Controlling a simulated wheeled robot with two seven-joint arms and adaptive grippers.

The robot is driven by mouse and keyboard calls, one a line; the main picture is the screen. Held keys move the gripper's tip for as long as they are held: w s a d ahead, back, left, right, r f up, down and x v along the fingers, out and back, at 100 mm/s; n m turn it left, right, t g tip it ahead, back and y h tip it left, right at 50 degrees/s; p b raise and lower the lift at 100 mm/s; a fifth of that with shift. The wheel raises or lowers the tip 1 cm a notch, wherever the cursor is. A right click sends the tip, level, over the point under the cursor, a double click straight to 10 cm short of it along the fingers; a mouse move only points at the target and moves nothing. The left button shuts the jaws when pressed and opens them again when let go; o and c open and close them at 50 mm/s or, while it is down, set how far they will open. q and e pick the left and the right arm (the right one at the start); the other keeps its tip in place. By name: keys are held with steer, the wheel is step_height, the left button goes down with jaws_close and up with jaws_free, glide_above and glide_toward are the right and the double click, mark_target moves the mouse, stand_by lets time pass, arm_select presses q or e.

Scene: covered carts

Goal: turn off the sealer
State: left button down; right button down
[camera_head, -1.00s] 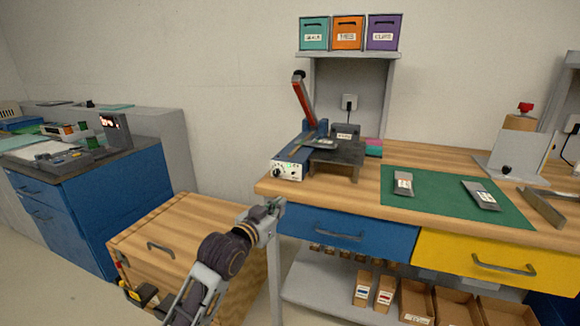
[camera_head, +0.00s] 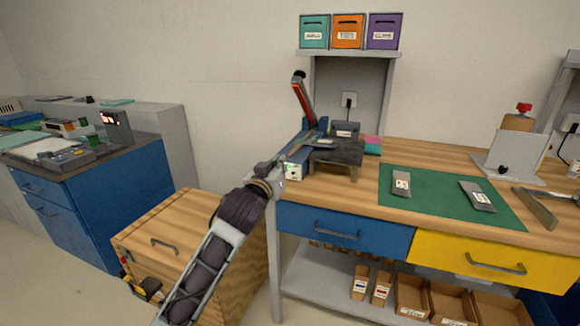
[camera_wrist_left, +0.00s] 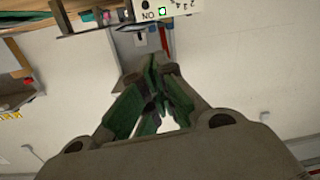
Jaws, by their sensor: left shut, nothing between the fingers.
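The sealer (camera_head: 318,132) stands at the left end of the wooden workbench, with a blue body and a raised red lever arm. Its white control panel (camera_head: 296,172) faces front and is partly hidden behind my left gripper (camera_head: 282,168). In the left wrist view the panel (camera_wrist_left: 183,8) shows upside down at the top edge, with "ON" lettering, dial numbers and a lit green switch (camera_wrist_left: 162,11). My left gripper's fingers (camera_wrist_left: 153,68) are shut and empty, close to the panel; I cannot tell whether they touch it. My right gripper is out of view.
A green mat (camera_head: 432,204) with two grey pouches lies right of the sealer. A wooden cabinet (camera_head: 185,245) stands below my left arm. Coloured bins (camera_head: 348,32) sit on a shelf above. A blue cabinet (camera_head: 110,200) with equipment stands at the left.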

arm_select(q)
steer(key=shift+a+n, duration=0.1)
steer(key=shift+n, duration=0.2)
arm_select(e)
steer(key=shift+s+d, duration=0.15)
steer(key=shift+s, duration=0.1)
arm_select(q)
steer(key=shift+w, duration=0.1)
steer(key=b, duration=0.2)
glide_above(294, 173)
steer(key=a, duration=0.2)
steer(key=shift+f, duration=0.55)
steer(key=shift+d+f+b, duration=0.3)
steer(key=shift+f, duration=0.45)
steer(key=shift+s+f+b, duration=0.3)
steer(key=shift+s+f, duration=0.2)
steer(key=shift+f, duration=0.3)
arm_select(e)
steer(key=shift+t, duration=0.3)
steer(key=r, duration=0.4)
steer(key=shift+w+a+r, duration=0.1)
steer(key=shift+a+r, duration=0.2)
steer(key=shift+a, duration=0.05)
arm_select(q)
steer(key=shift+d, duration=0.1)
